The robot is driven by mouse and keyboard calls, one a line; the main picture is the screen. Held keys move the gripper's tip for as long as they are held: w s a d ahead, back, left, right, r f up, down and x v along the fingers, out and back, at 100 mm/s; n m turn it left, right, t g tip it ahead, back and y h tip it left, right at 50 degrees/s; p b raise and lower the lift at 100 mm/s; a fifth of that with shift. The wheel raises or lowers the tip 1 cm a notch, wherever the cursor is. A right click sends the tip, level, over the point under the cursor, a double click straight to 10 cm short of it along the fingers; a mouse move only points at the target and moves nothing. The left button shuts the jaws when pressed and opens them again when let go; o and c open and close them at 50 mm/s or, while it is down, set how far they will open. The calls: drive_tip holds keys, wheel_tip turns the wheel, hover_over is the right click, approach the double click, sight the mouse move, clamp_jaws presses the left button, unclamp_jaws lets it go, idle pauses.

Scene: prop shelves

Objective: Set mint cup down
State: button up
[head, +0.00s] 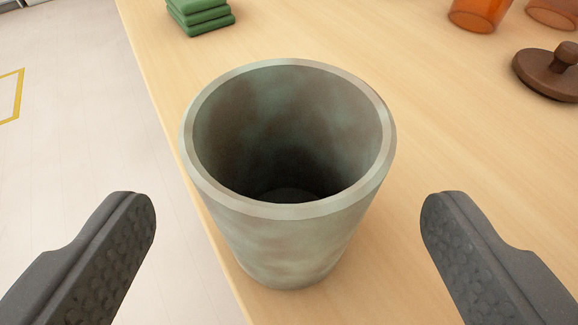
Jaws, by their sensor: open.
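The mint cup (285,245) stands upright near the left edge of a light wooden surface (440,120). It is mottled grey-green with brown patches, and its open mouth shows an empty, dark inside. My gripper (288,205) is open, with one dark grey finger on each side of the cup. Both fingers are apart from the cup, with a clear gap left and right. The fingers are nearer to the camera than the cup. The cup's base is partly hidden by its own wall.
A stack of folded green cloths (200,14) lies at the back left. A brown knobbed lid (550,72) lies at the right, with orange cups (480,12) behind it. The surface's edge runs close along the cup's left side, with pale floor (75,130) beyond.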

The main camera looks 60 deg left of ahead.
sight(289, 152)
drive_tip(key=b+x, duration=0.1)
drive_tip(key=x, duration=0.1)
drive_tip(key=b+x, duration=0.1)
drive_tip(key=x, duration=0.2)
drive_tip(key=shift+d+f, duration=0.15)
drive_tip(key=shift+f, duration=0.05)
drive_tip(key=c, duration=1.2)
drive_tip(key=shift+r, duration=0.2)
drive_tip(key=shift+c, duration=0.2)
